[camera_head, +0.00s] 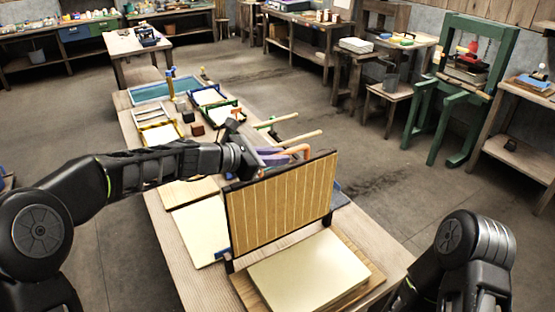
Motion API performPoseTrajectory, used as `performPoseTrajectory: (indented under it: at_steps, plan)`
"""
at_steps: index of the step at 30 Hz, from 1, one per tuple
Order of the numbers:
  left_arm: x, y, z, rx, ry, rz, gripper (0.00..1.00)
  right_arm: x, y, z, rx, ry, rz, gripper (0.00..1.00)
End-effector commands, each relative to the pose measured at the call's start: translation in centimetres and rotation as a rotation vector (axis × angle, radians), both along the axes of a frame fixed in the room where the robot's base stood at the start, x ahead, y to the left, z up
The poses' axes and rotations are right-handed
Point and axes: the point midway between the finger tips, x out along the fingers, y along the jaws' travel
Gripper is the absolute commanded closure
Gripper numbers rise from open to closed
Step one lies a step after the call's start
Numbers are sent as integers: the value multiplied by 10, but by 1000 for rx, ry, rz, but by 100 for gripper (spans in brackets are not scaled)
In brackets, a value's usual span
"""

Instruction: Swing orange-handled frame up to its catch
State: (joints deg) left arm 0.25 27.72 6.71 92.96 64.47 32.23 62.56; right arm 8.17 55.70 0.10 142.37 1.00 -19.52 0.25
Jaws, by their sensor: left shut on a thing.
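The frame (282,200), a tan panel with pale vertical lines and a dark rim, stands nearly upright on the wooden table. Its lower edge is at the back of a board with a cream slab. A curved orange piece (297,150), perhaps its handle, shows behind its top edge. My left gripper (250,170) is at the frame's upper left corner, shut on the frame; its fingertips are mostly hidden, so the exact grip point is unclear. The catch cannot be made out. My right arm is at the lower right; its gripper is not in view.
The cream slab (310,272) lies in front of the frame. Pale boards (200,230) lie to its left. Purple pieces (270,157) and pale wooden rods (300,138) lie behind it. Trays (165,88) fill the far table end.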

Motion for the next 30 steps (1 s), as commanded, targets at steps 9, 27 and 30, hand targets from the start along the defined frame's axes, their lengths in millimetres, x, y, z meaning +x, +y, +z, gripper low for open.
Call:
performPoseTrajectory:
  at_steps: [9,27,30]
  plan:
    - [3,2,-6,-6,22,-5,100,0,0,1,-1,0,0,64]
    - [3,2,-2,-8,18,-3,64,0,0,1,0,0,0,64]
    - [3,3,-2,-9,17,-3,64,0,0,1,0,0,0,64]
